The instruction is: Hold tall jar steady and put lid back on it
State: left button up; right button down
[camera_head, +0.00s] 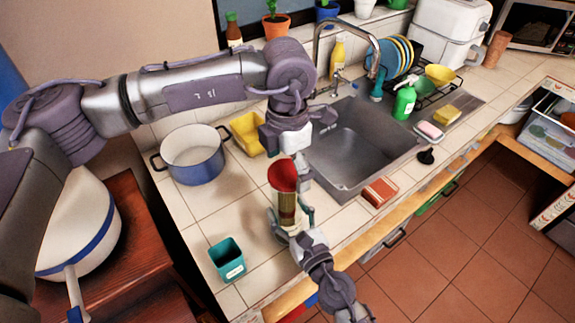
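The tall jar (287,204), with brownish-green contents, stands upright on the tiled counter in front of the sink. The round red lid (281,174) is at the jar's top, seen from above. I cannot tell whether it is seated or just over the rim. My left gripper (301,172) reaches down from above, its pale fingers close against the lid's right and far side. Its grip is partly hidden. My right gripper (291,216) comes from below in the picture, with fingers on both sides of the jar's lower part, shut on it.
A teal square cup (227,260) stands front left. A blue-white pot (194,155) and a yellow container (248,133) are behind on the left. The sink (362,145) lies behind right, a red-brown sponge (380,191) at the counter's edge. Tiles left of the jar are free.

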pick_arm(q)
notch_tip(320, 180, up, 12)
dwell(0.7)
pick_arm(e)
jog(key=shift+c, duration=0.2)
grip_release()
jog(key=v, duration=1.2)
dwell(0.3)
